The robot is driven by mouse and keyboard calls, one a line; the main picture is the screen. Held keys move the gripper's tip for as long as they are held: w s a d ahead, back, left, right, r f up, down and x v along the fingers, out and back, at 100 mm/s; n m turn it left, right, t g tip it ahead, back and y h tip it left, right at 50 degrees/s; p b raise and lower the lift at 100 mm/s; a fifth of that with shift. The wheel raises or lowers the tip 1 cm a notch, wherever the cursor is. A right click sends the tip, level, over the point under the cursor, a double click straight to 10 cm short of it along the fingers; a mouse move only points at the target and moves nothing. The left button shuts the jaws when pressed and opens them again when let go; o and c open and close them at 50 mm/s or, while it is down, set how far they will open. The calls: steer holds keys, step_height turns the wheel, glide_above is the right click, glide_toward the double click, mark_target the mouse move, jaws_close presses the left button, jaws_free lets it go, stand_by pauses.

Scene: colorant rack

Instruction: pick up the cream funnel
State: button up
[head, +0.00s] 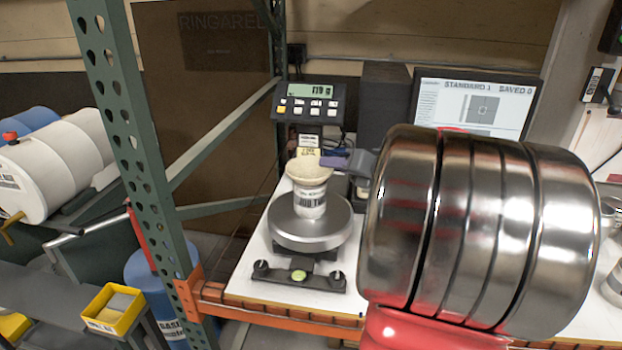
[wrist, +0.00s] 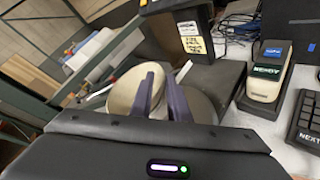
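The cream funnel (head: 310,170) sits in the top of a white labelled cup (head: 310,200), which stands on the round steel pan (head: 288,232) of a scale. My gripper (head: 334,161) has purple fingers and reaches in from the right at the funnel's right rim. In the wrist view, the funnel's pale bowl (wrist: 122,92) is left of centre. There my gripper (wrist: 159,72) shows a gap between its fingers, with the left finger in front of the bowl and the right finger to the right. I cannot tell whether they touch the rim.
The scale display (head: 309,101) stands behind the pan. A dark box (head: 383,105) and a monitor (head: 478,105) are behind. A green rack post (head: 130,130) stands left. In the wrist view, a handheld device (wrist: 267,75) and a keyboard (wrist: 307,118) lie right.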

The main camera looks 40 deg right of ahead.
jaws_close()
step_height(320, 180, up, 10)
stand_by(0.8)
steer(key=shift+s, duration=0.1)
stand_by(0.4)
